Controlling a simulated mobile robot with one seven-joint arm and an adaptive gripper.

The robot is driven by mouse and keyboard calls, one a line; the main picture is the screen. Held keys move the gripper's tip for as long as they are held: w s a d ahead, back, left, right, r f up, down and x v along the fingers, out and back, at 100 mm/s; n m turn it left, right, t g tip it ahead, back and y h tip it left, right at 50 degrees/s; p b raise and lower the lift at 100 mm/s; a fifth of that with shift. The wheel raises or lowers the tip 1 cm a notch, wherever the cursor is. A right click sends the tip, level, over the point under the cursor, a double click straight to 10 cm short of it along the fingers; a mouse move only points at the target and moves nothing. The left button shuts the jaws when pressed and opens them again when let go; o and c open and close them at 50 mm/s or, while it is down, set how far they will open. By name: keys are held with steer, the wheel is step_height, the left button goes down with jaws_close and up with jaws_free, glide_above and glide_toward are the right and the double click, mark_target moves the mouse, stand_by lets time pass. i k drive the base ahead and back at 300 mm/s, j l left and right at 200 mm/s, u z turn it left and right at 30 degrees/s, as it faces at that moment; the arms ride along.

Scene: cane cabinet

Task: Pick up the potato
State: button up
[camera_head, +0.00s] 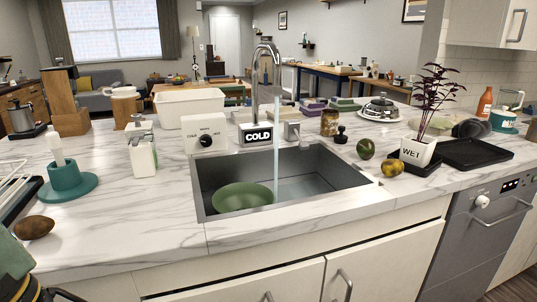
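A brown, oval potato (34,227) lies on the white marble counter at the far left, in front of a teal round stand. Part of my gripper (30,291) shows at the bottom left corner, below the potato in the picture and apart from it. It is cut off by the frame edge, so its fingers are not clear enough to tell open from shut.
A teal stand (66,184) and a white dispenser (142,149) stand behind the potato. A dark rack (22,195) is at the left edge. The sink (318,170) holds a green bowl (240,196) under running water. Bare counter (130,230) lies right of the potato.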

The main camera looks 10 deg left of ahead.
mark_target(35, 227)
steer(key=i+j+u, duration=0.2)
steer(key=u, duration=1.3)
